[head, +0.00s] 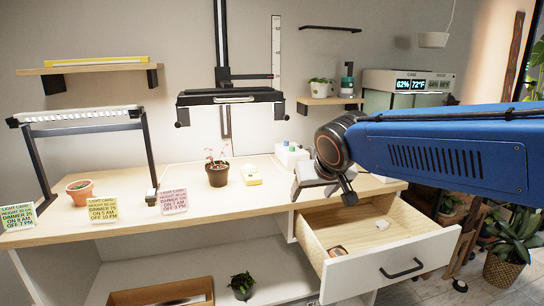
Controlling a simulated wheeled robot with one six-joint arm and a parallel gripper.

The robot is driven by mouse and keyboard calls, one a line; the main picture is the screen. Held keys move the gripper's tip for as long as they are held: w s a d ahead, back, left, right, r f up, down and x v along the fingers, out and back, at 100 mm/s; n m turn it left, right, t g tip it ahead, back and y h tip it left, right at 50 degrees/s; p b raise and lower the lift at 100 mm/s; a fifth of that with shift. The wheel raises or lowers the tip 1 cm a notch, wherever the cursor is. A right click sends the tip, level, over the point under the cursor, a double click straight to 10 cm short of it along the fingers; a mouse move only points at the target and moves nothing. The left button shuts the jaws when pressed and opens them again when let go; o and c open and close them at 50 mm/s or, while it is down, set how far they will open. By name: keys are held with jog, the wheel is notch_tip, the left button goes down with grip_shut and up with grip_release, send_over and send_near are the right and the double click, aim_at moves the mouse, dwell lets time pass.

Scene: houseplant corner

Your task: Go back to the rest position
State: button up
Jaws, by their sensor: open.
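My blue arm reaches in from the right edge of the head view. My gripper (322,196) hangs at its end, pointing down, with its two fingers apart. I see nothing between the fingers. It is in front of the right end of the wooden bench top (255,198) in the picture, by the back of an open drawer (400,265). The gap between the fingers and the bench or drawer is hard to tell. The drawer holds a small white item (382,224) and a small brown-red item (338,251).
A potted seedling (217,172), a yellow block (252,178) and a white box (291,154) stand left of my gripper. Light cards (102,210), a terracotta pot (80,188) and a lamp frame (80,115) stand farther left. Plants (510,235) fill the right.

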jog(key=s+d+f+g, duration=0.1)
jog(key=s+d+f, duration=0.3)
jog(key=s+d, duration=0.2)
jog(key=s+d+f+m+g, duration=0.1)
jog(key=s+d+f, duration=0.4)
jog(key=s, duration=0.6)
jog(key=s+d+f+m+g+h, duration=0.1)
jog(key=s+d+f, duration=0.4)
jog(key=s+d, duration=0.2)
jog(key=shift+s+d, duration=0.2)
jog(key=shift+s, duration=0.85)
